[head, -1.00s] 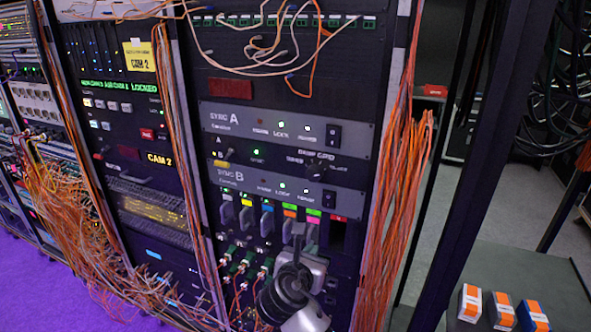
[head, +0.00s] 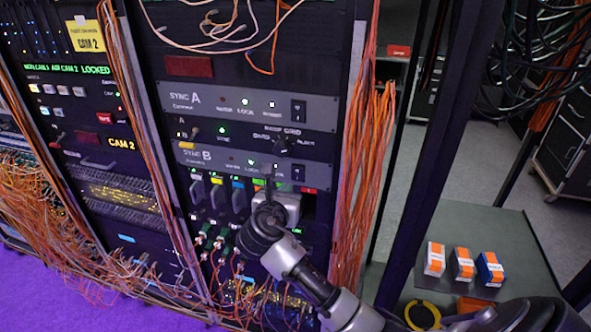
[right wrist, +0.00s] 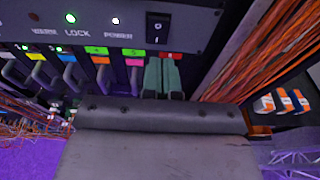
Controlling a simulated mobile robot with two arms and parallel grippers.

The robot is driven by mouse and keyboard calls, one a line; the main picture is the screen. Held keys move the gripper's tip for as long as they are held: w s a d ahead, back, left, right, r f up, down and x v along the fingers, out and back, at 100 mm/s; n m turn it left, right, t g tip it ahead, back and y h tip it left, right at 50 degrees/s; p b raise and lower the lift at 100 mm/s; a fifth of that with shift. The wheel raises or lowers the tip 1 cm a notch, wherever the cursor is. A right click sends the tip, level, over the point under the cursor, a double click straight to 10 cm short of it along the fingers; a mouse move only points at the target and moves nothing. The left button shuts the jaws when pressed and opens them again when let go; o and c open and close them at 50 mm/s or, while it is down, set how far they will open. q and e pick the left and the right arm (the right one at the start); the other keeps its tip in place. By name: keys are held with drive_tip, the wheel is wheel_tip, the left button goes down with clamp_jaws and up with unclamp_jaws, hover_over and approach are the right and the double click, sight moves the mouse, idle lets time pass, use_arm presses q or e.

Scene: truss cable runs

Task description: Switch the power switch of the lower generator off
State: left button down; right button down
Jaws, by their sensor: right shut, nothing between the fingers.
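The lower generator, labelled SYNC B (head: 228,157), is a grey panel low in the middle rack; it also fills the top of the right wrist view (right wrist: 30,12). Its black power switch (head: 298,172) sits at the panel's right end. In the right wrist view the switch (right wrist: 158,27) shows I and O marks; which side is pressed I cannot tell. My right gripper (head: 268,187) is shut and empty. In the right wrist view its greenish fingers (right wrist: 161,74) appear just below the switch, with a small gap in the picture. My left gripper is not in view.
The similar SYNC A panel (head: 228,101) with its own switch is above. A selector panel (head: 255,136) lies between. Coloured-tagged handles (head: 217,193) sit below SYNC B. Orange cables (head: 358,170) hang at the right. Small boxes (head: 462,264) stand on a grey table (head: 520,240).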

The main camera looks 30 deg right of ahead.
sight(298, 170)
drive_tip(key=p+x, duration=0.1)
drive_tip(key=x, duration=0.4)
drive_tip(key=r+p+x, duration=0.1)
drive_tip(key=x, duration=0.2)
drive_tip(key=shift+w+d+r+p, duration=0.1)
drive_tip(key=shift+w+p, duration=0.05)
drive_tip(key=shift+p, duration=0.2)
